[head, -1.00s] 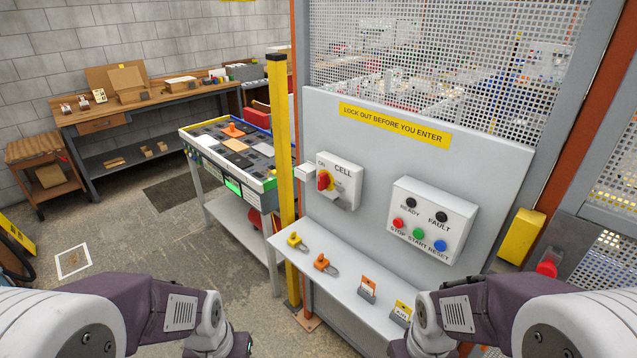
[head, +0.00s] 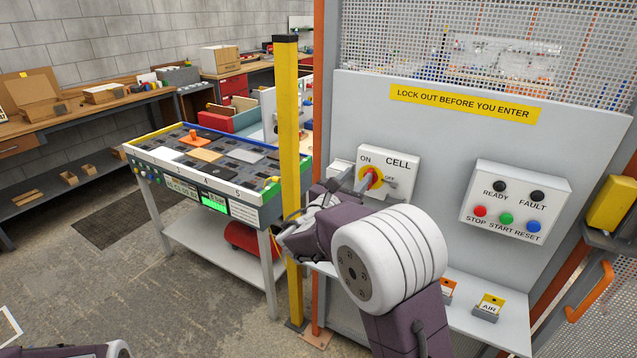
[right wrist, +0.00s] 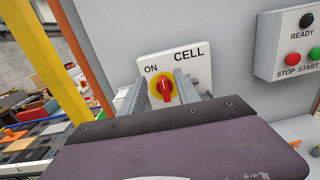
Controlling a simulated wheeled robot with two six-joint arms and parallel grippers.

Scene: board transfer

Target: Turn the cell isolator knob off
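The cell isolator knob (head: 372,178) is a red handle on a yellow disc, on a white box (head: 402,165) marked CELL, ON and OFF. In the right wrist view the knob (right wrist: 165,88) shows between my right gripper's two fingers (right wrist: 160,82). Its handle stands roughly upright in that picture; ON is at its upper left and OFF is hidden there. In the head view my right gripper (head: 352,181) is at the knob's left, its fingers pointing at the box. The fingers are apart, with gaps beside the handle. My left gripper is out of view; only part of that arm shows at the bottom left.
A yellow post (head: 288,150) stands close to the left of my right gripper. A button box (head: 515,205) is to the right on the grey panel (head: 440,130). Below it is a shelf with tags (head: 488,305). A cart with a tray (head: 262,215) stands left.

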